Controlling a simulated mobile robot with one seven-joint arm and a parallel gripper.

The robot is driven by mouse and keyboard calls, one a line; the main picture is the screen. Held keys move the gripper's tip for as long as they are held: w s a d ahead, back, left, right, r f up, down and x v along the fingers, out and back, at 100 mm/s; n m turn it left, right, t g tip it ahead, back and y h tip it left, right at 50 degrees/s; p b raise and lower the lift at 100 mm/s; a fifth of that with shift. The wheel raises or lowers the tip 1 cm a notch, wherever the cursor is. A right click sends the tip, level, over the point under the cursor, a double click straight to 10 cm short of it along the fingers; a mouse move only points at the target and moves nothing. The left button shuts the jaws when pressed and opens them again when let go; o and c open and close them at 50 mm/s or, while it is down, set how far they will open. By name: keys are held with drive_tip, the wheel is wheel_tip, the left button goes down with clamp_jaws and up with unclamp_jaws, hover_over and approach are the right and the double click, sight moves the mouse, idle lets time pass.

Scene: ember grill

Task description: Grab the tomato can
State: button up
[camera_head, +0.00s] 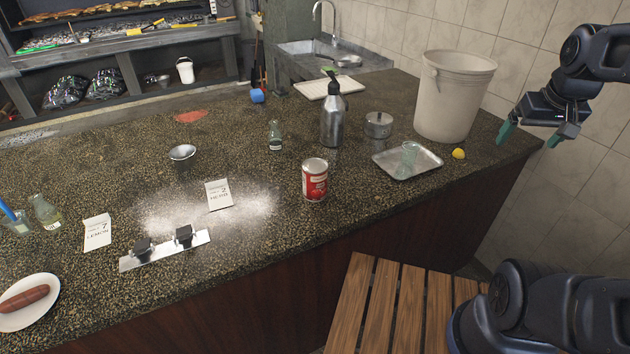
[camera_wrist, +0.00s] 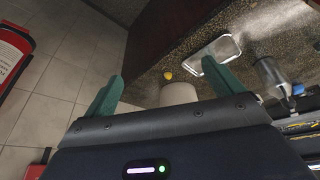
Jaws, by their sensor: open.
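The tomato can (camera_head: 315,180) is red and white with a metal top. It stands upright near the front edge of the counter, in the middle of the head view. My gripper (camera_head: 538,133) is open and empty at the upper right of the head view, well to the right of the can and near the counter's right end. In the wrist view my gripper's green fingers (camera_wrist: 163,88) are spread apart with nothing between them in their grip. I cannot make out the can in the wrist view.
Right of the can are a metal tray (camera_head: 407,171) holding a glass, a lemon (camera_head: 458,153) and a large pale bucket (camera_head: 453,95). Behind it stand a pump bottle (camera_head: 333,118) and a small glass bottle (camera_head: 275,136). A wooden slatted surface (camera_head: 400,305) is in front of the counter.

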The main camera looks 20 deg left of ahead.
drive_tip(key=w+a+f+n+g, duration=0.1)
drive_tip(key=w+a+n, duration=0.25)
drive_tip(key=a, duration=0.45)
drive_tip(key=w+a+f+n+g, duration=0.1)
drive_tip(key=w+a+n, duration=0.25)
drive_tip(key=a, duration=0.45)
drive_tip(key=w+a+f+n+g, duration=0.15)
drive_tip(key=a+n, duration=0.25)
drive_tip(key=a, duration=0.4)
drive_tip(key=n, duration=0.8)
approach(315, 175)
drive_tip(key=shift+g, duration=0.35)
drive_tip(key=w, duration=0.1)
drive_tip(key=w+f, duration=0.1)
drive_tip(key=w, duration=0.1)
drive_tip(key=w+a+f, duration=0.1)
drive_tip(key=shift+w+f, duration=0.15)
drive_tip(key=shift+w, duration=0.1)
drive_tip(key=shift+s+a+f+n, duration=0.1)
drive_tip(key=shift+f+n, duration=0.15)
drive_tip(key=shift+n, duration=0.05)
drive_tip(key=shift+s+a+f, duration=0.1)
drive_tip(key=shift+f, duration=5.1)
drive_tip(key=shift+c, duration=0.2)
drive_tip(key=c, duration=1.3)
